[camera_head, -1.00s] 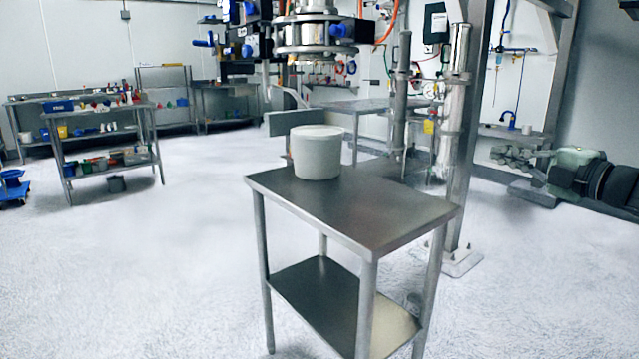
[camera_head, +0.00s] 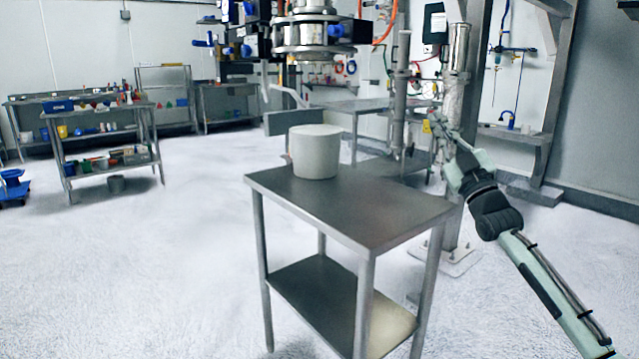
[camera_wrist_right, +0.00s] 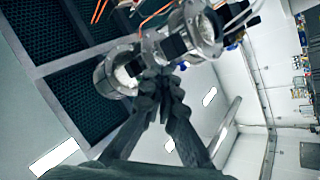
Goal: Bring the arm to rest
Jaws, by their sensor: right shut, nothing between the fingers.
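My right gripper (camera_head: 436,120) is shut and empty. In the head view it points up and to the left, in front of or near the steel posts right of the small table. It is apart from the white tub (camera_head: 315,152). In the right wrist view the dark fingers of my right gripper (camera_wrist_right: 165,98) meet at their tips, with steel machinery and the ceiling beyond them. My left gripper is in neither view.
The white tub stands upright on a small steel table (camera_head: 385,215) with a lower shelf. Steel sifter machinery (camera_head: 315,35) hangs above and behind it. A vertical post (camera_head: 452,95) stands close to my right gripper. Open floor lies to the left.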

